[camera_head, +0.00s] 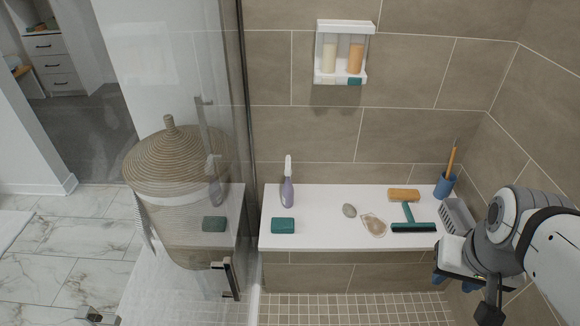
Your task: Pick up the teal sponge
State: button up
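The teal sponge (283,226) is a small block lying flat near the front left of the white bench (330,231). Nothing covers it. My gripper (454,283) is at the lower right, beyond the bench's right front corner and well apart from the sponge. Its two bluish fingertips look spread apart, with nothing seen between them.
A purple spray bottle (287,186) stands just behind the sponge. A grey stone (349,210), a beige pouch-like item (374,225), a teal squeegee (413,227), an orange block (404,195) and a blue cup (445,186) are further right. A glass panel (245,130) borders the left, showing reflections.

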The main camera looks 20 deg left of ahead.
aim_at(278, 226)
jog(key=u, duration=0.65)
jog(key=i, duration=0.95)
jog(key=u, duration=0.55)
jog(key=k, duration=0.9)
jog(key=u, duration=0.15)
jog(key=i, duration=0.95)
jog(key=z, duration=0.1)
